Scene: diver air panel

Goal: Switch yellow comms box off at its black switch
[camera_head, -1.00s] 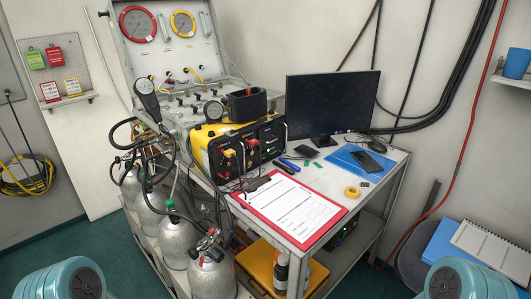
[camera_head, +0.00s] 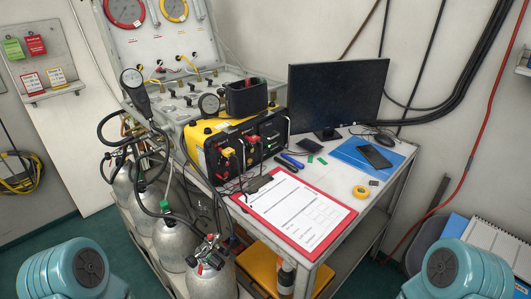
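The yellow comms box (camera_head: 206,131) stands on the table at the left of the monitor. Its black front panel faces the table's front and carries red and yellow connectors (camera_head: 228,155), knobs and a small green light (camera_head: 256,153). The black switch is too small to make out for certain on that panel. A black open bin (camera_head: 247,97) sits on top of the box. Two teal rounded parts of my arms show at the bottom left and bottom right corners. Neither of my grippers is in view.
A red clipboard (camera_head: 247,207) with paper lies in front of the box. A monitor (camera_head: 335,92), blue folder (camera_head: 352,152), phone (camera_head: 375,156) and yellow tape roll (camera_head: 361,191) are to the right. Grey cylinders (camera_head: 173,237) with hoses stand at the table's left.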

